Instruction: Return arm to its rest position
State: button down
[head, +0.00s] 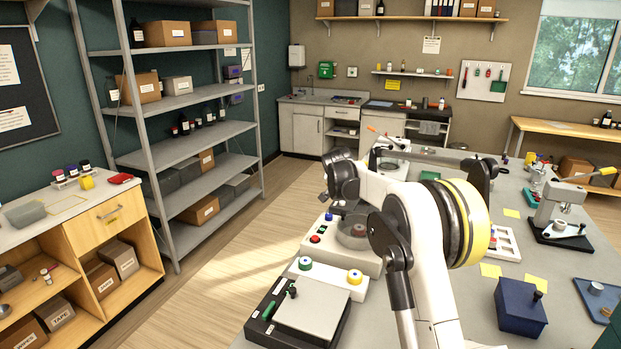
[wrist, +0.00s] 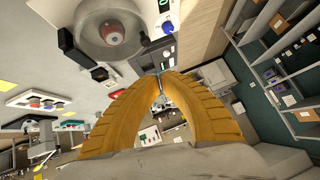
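My gripper (wrist: 161,75) shows in the wrist view as two yellow ribbed fingers. They curve inward and their tips come together, with a gap lower down between them. I see nothing clearly held. In the head view my white and black arm is bent over the bench (head: 262,341); I cannot make out the fingers there. A machine with a round clear bowl (head: 352,232) stands on the bench close beside the arm. It also shows in the wrist view (wrist: 113,33), past the fingertips and to the upper left.
A flat black-framed plate device (head: 312,310) lies at the bench's near left. A dark blue box (head: 519,310), a white tray (head: 506,243) and a microscope-like stand (head: 560,200) are to the right. A metal shelf (head: 185,150) stands left, across open floor (head: 225,285).

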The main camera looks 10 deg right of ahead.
jog(key=s+a+r+n+y+b, duration=0.1)
jog(key=s+a+r+b, duration=0.1)
jog(key=s, duration=0.7)
jog(key=s+a+r+n+g+b, duration=0.1)
jog(key=s+a+n+b, duration=0.1)
jog(key=s, duration=0.7)
jog(key=s+a+r+n+y+b, duration=0.1)
jog(key=s+a+r+b, duration=0.15)
jog(key=s, duration=0.65)
jog(key=s+a+f+n+b, duration=0.1)
jog(key=s+f, duration=0.4)
jog(key=s, duration=0.4)
jog(key=s+a+f+n+y+b, duration=0.1)
jog(key=s+f+b, duration=0.1)
jog(key=s+f, duration=0.4)
jog(key=s+a+f+n+b, duration=0.1)
jog(key=s+f, duration=0.4)
jog(key=s, duration=0.8)
jog(key=shift+a+f+n+g+b, duration=0.15)
jog(key=shift+f+n+g+b, duration=0.2)
jog(key=shift+b, duration=0.4)
jog(key=shift+r, duration=0.1)
